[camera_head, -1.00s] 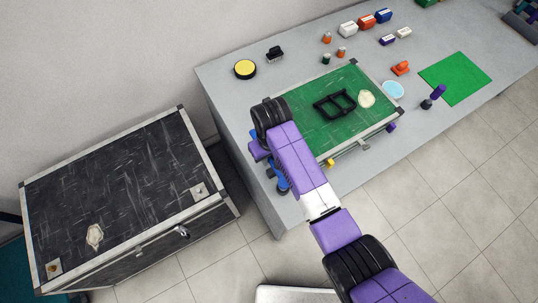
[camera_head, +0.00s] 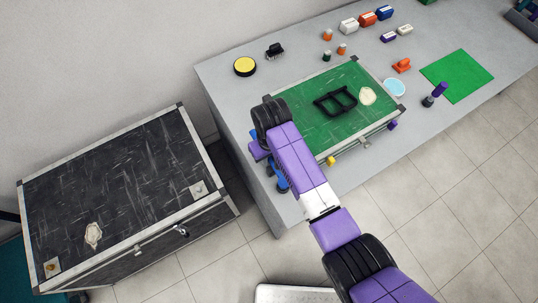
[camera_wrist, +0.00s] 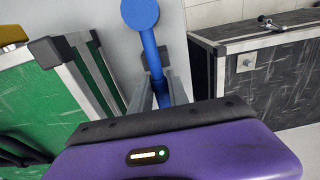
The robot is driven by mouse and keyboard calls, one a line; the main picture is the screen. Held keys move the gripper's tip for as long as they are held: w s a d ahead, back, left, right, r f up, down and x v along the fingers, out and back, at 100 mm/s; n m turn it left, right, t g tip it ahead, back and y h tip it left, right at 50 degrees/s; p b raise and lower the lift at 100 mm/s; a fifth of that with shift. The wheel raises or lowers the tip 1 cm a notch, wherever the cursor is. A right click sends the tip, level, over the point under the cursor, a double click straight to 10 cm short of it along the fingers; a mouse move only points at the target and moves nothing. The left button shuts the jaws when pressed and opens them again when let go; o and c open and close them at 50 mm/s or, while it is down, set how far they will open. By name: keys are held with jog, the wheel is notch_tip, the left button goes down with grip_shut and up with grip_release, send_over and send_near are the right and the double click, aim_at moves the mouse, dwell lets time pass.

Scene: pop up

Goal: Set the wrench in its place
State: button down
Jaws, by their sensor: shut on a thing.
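My gripper (camera_wrist: 160,92) is shut on a blue tool (camera_wrist: 150,45), which I take to be the wrench. It has a round flat head and a straight shaft, and the fingers hold the shaft. In the head view, the blue tool (camera_head: 279,178) shows partly beside the left front corner of the green case, over the table's left edge. My arm hides the rest of it and most of my gripper. I cannot make out which spot is the wrench's place.
The green case (camera_head: 307,118) lies shut on the grey table (camera_head: 232,90), with a black frame (camera_head: 335,102) on its lid. A black trunk (camera_head: 115,190) stands at left, across a floor gap.

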jog(key=shift+f+b, duration=0.3)
jog(key=shift+f, duration=0.3)
jog(key=c, duration=1.2)
grip_release()
notch_tip(320, 180, up, 8)
jog(key=shift+s+d+f, duration=0.1)
jog(key=shift+s, duration=0.05)
